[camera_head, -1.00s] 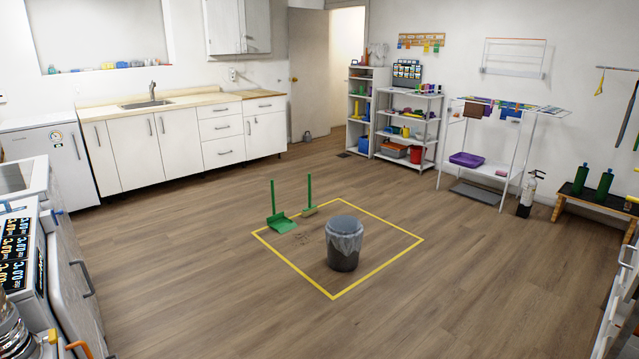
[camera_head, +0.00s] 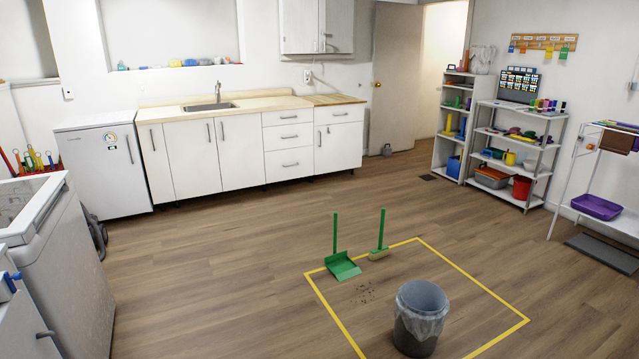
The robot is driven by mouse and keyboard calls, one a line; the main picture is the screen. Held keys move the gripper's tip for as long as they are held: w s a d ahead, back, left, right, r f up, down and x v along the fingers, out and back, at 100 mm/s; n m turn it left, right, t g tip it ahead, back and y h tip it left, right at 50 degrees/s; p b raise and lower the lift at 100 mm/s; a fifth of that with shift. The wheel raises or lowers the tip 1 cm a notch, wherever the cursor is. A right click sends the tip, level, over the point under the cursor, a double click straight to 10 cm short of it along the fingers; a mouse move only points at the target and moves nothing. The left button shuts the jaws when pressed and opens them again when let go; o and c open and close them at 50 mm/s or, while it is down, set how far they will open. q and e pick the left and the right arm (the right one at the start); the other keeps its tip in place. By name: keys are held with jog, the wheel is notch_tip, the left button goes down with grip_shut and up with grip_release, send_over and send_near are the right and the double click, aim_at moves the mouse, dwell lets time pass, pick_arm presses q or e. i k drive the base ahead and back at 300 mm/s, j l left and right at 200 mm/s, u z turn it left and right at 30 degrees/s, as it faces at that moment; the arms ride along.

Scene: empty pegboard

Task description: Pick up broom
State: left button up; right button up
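The broom (camera_head: 380,238) stands upright on the floor, with a green stick handle and a small tan brush head. It is just inside the back edge of a yellow floor outline. Neither of my grippers shows in the view.
A grey bin (camera_head: 420,316) with a clear liner stands inside the yellow outline (camera_head: 468,278), in front and to the right of the broom. Open wooden floor lies left of the dustpan.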

aim_at(381, 252)
jog(key=i+j, duration=0.15)
jog(key=i, duration=0.8)
jog(key=i+j, duration=0.15)
jog(key=i, duration=1.8)
jog(key=i+j+z, duration=0.1)
jog(key=i, duration=0.9)
